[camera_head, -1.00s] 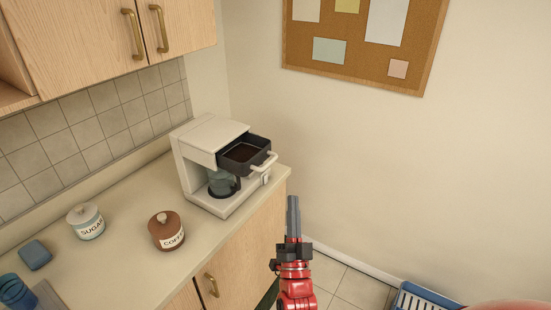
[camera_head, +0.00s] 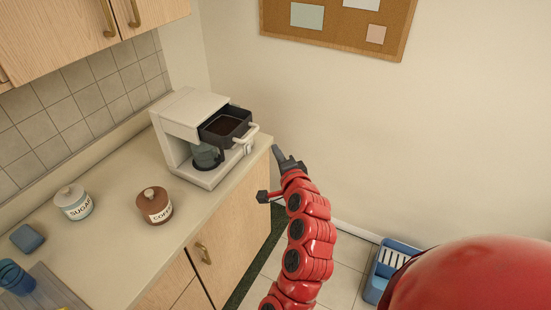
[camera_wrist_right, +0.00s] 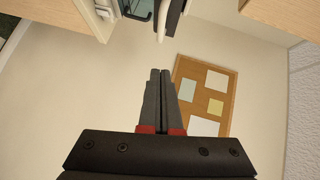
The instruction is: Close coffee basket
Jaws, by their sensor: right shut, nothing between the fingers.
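The white coffee maker (camera_head: 188,104) stands at the right end of the counter. Its black coffee basket (camera_head: 211,138) is pulled out and holds dark brown grounds. A white handle (camera_head: 245,136) is on the basket's front. My right gripper (camera_head: 277,152) is shut and empty, a little to the right of the handle and apart from it. In the right wrist view the shut fingertips (camera_wrist_right: 160,72) point toward the handle (camera_wrist_right: 162,22) and the dark basket edge (camera_wrist_right: 175,14) at the top. A glass carafe (camera_head: 205,156) sits below the basket. My left gripper is not in view.
A coffee jar (camera_head: 154,206), a sugar jar (camera_head: 73,203) and a blue block (camera_head: 27,238) stand on the counter (camera_head: 115,195). A cork board (camera_head: 335,28) hangs on the wall. A blue crate (camera_head: 378,268) is on the floor. The wall side beside the machine is clear.

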